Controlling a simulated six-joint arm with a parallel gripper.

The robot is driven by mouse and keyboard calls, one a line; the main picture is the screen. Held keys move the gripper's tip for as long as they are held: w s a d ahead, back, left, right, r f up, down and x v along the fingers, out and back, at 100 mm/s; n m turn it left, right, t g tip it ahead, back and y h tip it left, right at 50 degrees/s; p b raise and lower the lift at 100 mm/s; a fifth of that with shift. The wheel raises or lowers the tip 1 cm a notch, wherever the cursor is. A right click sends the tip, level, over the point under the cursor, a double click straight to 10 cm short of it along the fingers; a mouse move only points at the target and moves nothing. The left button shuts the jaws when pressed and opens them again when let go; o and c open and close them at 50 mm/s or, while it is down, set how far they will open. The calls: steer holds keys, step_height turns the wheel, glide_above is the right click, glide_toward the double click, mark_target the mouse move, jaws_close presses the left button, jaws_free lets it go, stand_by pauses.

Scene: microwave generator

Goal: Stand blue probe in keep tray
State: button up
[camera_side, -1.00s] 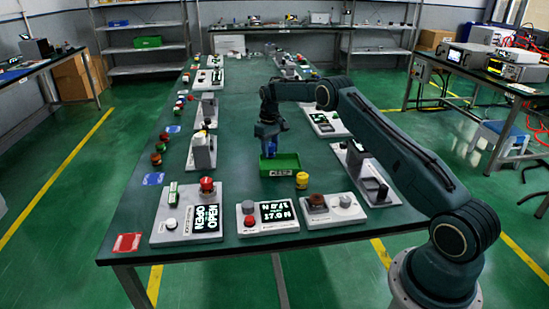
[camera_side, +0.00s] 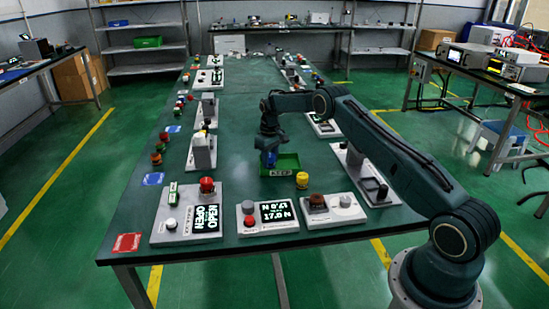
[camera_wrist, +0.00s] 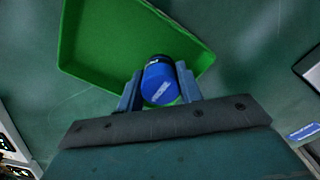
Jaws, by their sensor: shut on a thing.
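The blue probe (camera_wrist: 159,84) is between the two fingers of my gripper (camera_wrist: 160,92), seen end-on in the wrist view. My gripper is shut on it; in the side view the gripper (camera_side: 270,160) hangs at the left part of the green keep tray (camera_side: 287,164). In the wrist view the tray (camera_wrist: 95,40) lies beyond the fingers, and the probe overlaps its near edge. The probe's lower end is hidden, so I cannot tell whether it touches the tray floor.
A yellow knob (camera_side: 302,180) stands just in front of the tray. Control boxes with a red button (camera_side: 207,185), a display (camera_side: 277,211) and a brown knob (camera_side: 317,201) line the table's front. A grey panel (camera_side: 361,172) stands right.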

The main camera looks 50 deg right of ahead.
mark_target(270, 155)
steer(key=shift+f, duration=0.1)
steer(key=o, duration=0.9)
step_height(270, 155, up, 12)
steer(key=shift+r, duration=0.15)
stand_by(0.6)
